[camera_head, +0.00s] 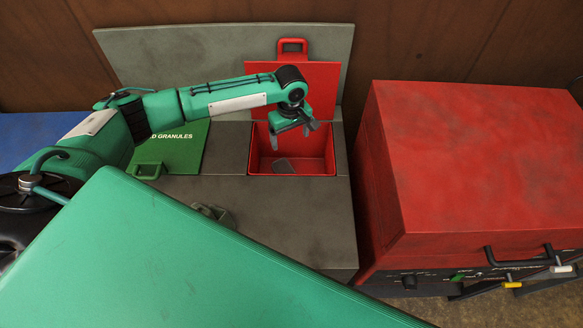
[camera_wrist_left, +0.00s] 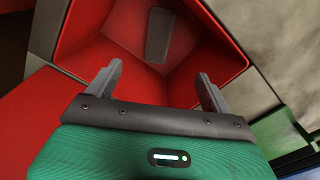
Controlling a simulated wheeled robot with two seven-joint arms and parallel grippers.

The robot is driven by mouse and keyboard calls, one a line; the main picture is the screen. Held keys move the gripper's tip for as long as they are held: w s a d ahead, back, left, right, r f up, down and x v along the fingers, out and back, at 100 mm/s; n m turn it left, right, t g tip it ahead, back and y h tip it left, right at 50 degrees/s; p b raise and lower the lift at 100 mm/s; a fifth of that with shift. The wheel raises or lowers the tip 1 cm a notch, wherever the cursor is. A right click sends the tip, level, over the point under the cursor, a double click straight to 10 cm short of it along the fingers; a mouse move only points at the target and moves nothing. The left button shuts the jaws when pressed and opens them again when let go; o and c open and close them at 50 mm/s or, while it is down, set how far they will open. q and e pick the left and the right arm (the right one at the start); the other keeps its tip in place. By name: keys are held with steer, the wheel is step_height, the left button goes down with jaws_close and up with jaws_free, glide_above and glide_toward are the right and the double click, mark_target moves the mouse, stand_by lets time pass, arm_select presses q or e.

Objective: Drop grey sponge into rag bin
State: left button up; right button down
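The grey sponge (camera_head: 283,165) lies inside the red rag bin (camera_head: 318,167), on its floor toward the left. In the left wrist view the sponge (camera_wrist_left: 158,34) shows in the bin (camera_wrist_left: 112,40), beyond my fingertips and apart from them. My left gripper (camera_head: 293,129) hangs over the bin opening, pointing down. In the left wrist view its two fingers (camera_wrist_left: 159,80) stand wide apart with nothing between them. The bin's red lid (camera_head: 325,85) with a loop handle stands open behind it. My right gripper is not seen in either view.
A green lid (camera_head: 180,148) marked "GRANULES" lies left of the bin on the grey bench (camera_head: 270,215). A large red cabinet (camera_head: 480,160) with black handles stands at the right. A green panel (camera_head: 190,260) fills the lower left foreground. A brown wall is behind.

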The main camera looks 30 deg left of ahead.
arm_select(q)
step_height(320, 180, up, 14)
steer(key=b, duration=0.2)
stand_by(0.4)
steer(key=shift+f, duration=0.1)
